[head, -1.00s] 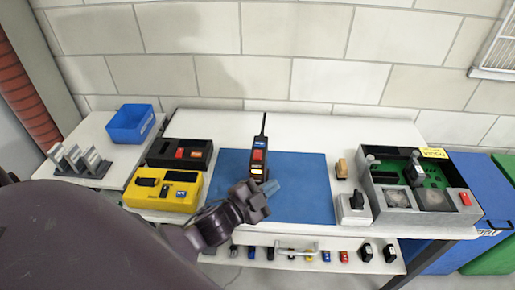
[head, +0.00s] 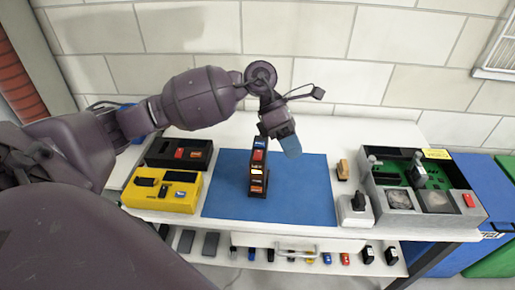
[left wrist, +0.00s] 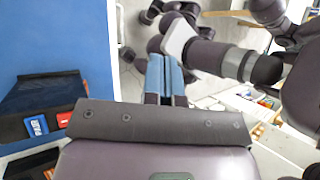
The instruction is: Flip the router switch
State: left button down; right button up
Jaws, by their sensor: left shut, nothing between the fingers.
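The router (head: 257,172), a tall black unit with a blue label, a red switch and lit white and orange parts, stands on the blue mat (head: 305,195). The switch position is too small to tell.
A yellow box (head: 165,190) and a black box (head: 178,153) stand left of the mat. A grey switch box (head: 355,208) and a large grey case with a green board (head: 402,200) stand right. Several small items line the lower shelf (head: 320,266). The mat's right part is clear.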

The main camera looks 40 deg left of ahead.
pick_arm(q)
jog(key=w+a+r+y, duration=0.3)
jog(key=a+r+y, duration=0.35)
jog(key=a, duration=0.55)
jog(key=y, duration=0.1)
send_near(257, 156)
jog(key=shift+m+t, duration=0.3)
jog(key=shift+m, duration=0.1)
jog(key=f, duration=0.2)
jog(key=s+f, duration=0.1)
jog(key=f, duration=0.4)
jog(key=shift+s+d+f+b, duration=0.15)
jog(key=shift+d+b, duration=0.15)
jog(key=shift+b, duration=0.1)
